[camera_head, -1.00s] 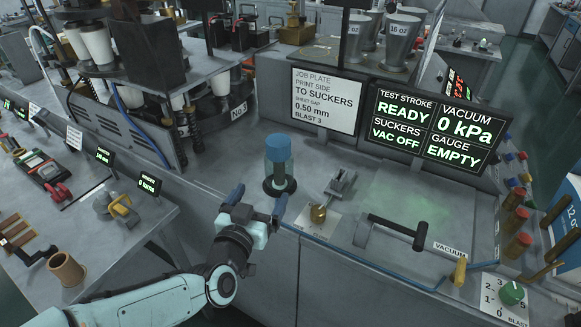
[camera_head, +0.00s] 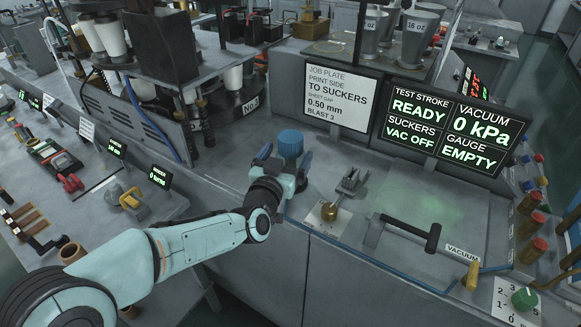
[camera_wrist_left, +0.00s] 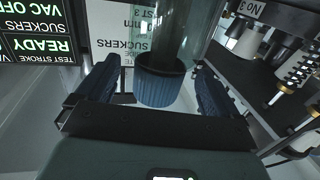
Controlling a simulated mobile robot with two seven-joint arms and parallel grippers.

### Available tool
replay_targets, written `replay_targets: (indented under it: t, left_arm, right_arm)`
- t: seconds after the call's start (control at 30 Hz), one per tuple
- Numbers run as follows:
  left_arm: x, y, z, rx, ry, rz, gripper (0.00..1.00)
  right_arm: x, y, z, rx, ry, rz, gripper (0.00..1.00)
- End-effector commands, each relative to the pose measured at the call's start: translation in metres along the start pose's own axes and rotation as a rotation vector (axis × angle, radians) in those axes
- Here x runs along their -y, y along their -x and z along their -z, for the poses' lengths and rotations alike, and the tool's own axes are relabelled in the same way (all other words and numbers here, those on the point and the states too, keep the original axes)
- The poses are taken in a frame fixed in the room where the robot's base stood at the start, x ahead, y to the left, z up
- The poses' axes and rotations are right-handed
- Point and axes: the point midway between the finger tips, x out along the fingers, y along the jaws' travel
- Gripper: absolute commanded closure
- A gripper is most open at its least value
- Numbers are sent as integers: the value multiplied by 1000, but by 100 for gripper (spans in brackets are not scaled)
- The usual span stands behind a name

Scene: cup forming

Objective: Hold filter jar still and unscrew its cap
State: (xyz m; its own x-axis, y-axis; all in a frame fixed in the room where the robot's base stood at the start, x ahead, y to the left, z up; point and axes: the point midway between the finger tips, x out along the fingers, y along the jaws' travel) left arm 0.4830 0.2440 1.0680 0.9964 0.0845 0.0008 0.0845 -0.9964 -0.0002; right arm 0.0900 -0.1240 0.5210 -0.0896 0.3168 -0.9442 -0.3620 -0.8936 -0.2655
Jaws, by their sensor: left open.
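The filter jar's blue ribbed cap (camera_head: 290,140) shows just beyond my left gripper (camera_head: 286,154) in the head view. The gripper hides most of the jar below the cap there. In the left wrist view the blue cap (camera_wrist_left: 160,88) lies between the two dark fingers, with a visible gap on each side. The clear jar body (camera_wrist_left: 172,35) runs up from the cap in that picture. My left gripper is open and holds nothing. My right gripper is not in view.
A job plate sign (camera_head: 337,95) and a status display (camera_head: 452,120) stand behind the jar. To its right are a small metal clamp (camera_head: 351,182), a brass knob (camera_head: 329,211) and a black vacuum lever (camera_head: 405,232). A machine column with springs stands at the back left.

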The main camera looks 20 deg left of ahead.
Motion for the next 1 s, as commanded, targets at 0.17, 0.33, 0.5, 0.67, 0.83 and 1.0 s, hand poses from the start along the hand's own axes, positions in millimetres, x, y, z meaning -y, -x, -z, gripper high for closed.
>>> replay_targets:
  t: [0.17, 0.33, 0.5, 0.67, 0.83, 1.0]
  left_arm:
    - [0, -21, -1, 1, 0, 0, 5]
    - [0, -24, 0, 0, 0, 1, 5]
    - [0, -24, -1, 0, 0, 1, 28]
    - [0, -24, -1, 2, 0, 0, 80]
    - [0, -24, 0, 0, 0, 0, 97]
    - [0, -24, -1, 2, -1, 0, 97]
  right_arm:
    - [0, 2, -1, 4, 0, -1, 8]
    - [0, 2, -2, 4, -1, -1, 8]
    - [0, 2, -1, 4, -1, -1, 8]
    - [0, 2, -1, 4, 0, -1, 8]
    - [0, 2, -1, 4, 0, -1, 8]
    - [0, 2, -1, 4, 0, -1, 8]
